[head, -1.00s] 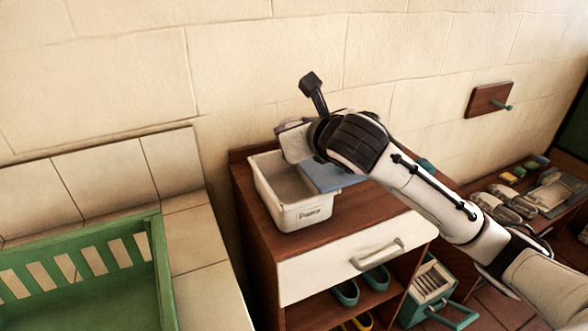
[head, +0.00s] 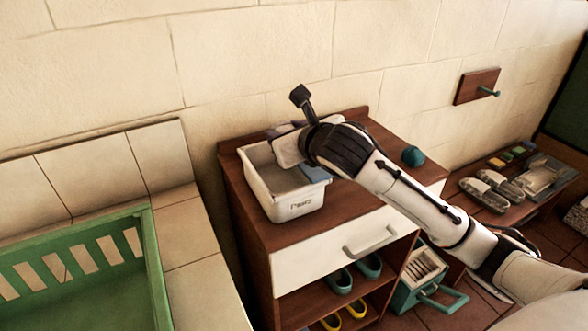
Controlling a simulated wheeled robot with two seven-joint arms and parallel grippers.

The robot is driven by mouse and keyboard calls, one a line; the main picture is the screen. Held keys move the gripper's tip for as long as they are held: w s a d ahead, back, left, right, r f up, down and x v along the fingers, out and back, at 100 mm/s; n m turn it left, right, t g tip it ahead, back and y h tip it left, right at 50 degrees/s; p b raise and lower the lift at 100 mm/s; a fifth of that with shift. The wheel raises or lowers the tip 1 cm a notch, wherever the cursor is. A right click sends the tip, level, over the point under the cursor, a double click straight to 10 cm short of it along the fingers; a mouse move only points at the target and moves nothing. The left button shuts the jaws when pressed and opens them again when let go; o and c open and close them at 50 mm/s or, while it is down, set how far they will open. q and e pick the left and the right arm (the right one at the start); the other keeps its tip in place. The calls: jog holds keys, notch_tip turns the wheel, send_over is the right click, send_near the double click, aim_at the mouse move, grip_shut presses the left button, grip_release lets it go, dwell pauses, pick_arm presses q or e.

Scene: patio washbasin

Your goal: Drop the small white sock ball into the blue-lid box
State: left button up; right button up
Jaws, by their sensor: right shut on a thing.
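The white box (head: 291,205) stands open on the brown cabinet top, its pale inside showing. Its blue lid (head: 319,174) shows at the right side of the opening, partly covered by my right arm. My right gripper (head: 286,147) is at the back of the box opening, tipped down over it. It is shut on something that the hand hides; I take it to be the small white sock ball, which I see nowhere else. My left gripper is not in view.
A teal ball (head: 413,156) lies on the cabinet top (head: 377,202) to the right. Pale slippers (head: 492,188) and a tray are on the low bench at right. A green basin (head: 150,255) is at left. The wall is close behind the box.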

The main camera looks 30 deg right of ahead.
jog(key=o, duration=1.1)
jog(key=shift+o, duration=0.2)
jog(key=shift+s+r, duration=0.1)
jog(key=shift+s, duration=0.05)
jog(key=v, duration=1)
